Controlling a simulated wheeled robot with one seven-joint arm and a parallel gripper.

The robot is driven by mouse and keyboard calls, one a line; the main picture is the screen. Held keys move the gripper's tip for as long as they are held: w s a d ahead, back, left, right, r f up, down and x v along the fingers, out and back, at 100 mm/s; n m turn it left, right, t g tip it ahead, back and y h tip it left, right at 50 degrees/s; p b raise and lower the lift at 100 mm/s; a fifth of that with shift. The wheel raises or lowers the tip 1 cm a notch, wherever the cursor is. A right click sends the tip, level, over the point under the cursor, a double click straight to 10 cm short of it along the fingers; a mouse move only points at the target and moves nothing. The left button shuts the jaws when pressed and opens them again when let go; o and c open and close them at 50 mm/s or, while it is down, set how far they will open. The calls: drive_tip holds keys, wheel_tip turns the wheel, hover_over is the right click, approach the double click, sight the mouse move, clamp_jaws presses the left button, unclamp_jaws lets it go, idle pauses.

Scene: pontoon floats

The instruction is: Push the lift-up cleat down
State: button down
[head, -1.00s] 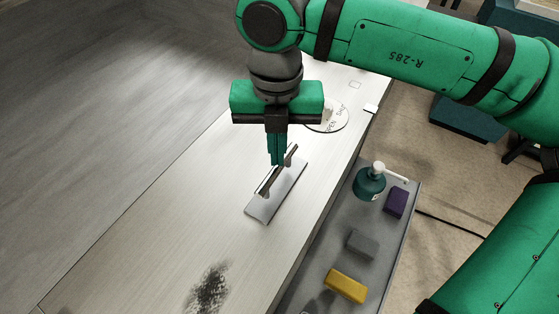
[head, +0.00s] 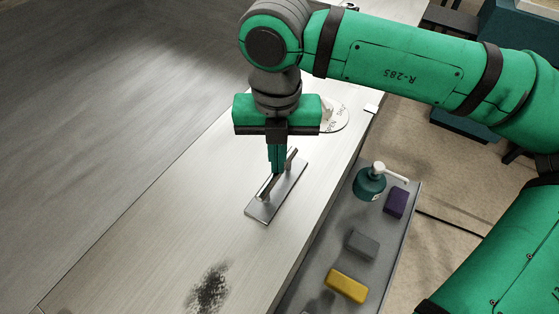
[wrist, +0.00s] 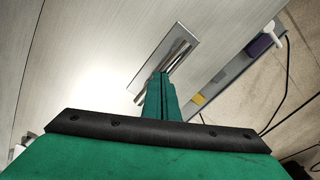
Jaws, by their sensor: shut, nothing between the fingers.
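The lift-up cleat is a metal bar (head: 291,157) on a flat metal base plate (head: 264,212), set on the pale deck of the float. The bar stands up from the plate. My gripper (head: 277,172) is shut and empty, pointing down, with its fingertips at the middle of the bar. They seem to touch or nearly touch it and hide part of it. In the wrist view the cleat plate (wrist: 182,36) lies just beyond my closed fingers (wrist: 163,80), which overlap the near part of the bar.
A round hatch plate marked OPEN and SHUT (head: 336,118) lies behind my gripper. A lower grey ledge at right holds a teal pump bottle (head: 369,185), a purple block (head: 396,203), a grey block (head: 362,244) and a yellow block (head: 346,286). A dark smudge (head: 209,289) marks the near deck.

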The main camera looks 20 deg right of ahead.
drive_tip(key=shift+f, duration=0.85)
drive_tip(key=shift+r, duration=0.1)
wheel_tip(320, 180, up, 9)
idle(1.0)
drive_tip(key=shift+w, duration=0.15)
